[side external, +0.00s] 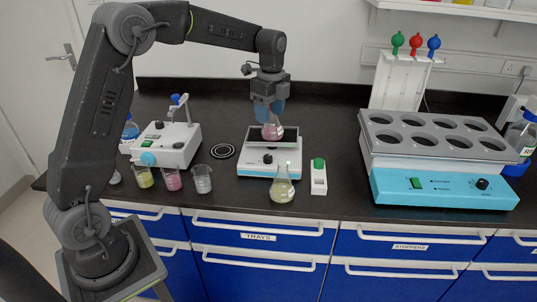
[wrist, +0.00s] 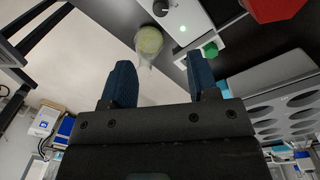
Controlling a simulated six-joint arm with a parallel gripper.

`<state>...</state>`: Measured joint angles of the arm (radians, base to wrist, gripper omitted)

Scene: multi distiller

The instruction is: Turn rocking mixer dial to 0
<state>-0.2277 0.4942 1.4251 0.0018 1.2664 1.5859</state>
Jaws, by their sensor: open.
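The rocking mixer (side external: 255,171) is a white unit with a tilting platform, standing mid-bench in the side view. Its small black dial (side external: 267,159) is on the front face; a black knob (wrist: 160,8) shows at the top edge of the wrist view beside a lit green light (wrist: 183,28). The dial's setting is too small to read. A flask of pink liquid (side external: 273,132) stands on the platform. My gripper (side external: 268,112) is above the platform, its blue fingers overlapping the flask's top in the side view. In the wrist view my gripper (wrist: 160,82) is open, with nothing between its fingers.
A flask of yellowish liquid (side external: 283,187) stands in front of the mixer, close to the dial, beside a white box with a green top (side external: 319,176). A stirrer (side external: 165,145) and several beakers are left; a multi-hole heating unit (side external: 440,185) is right.

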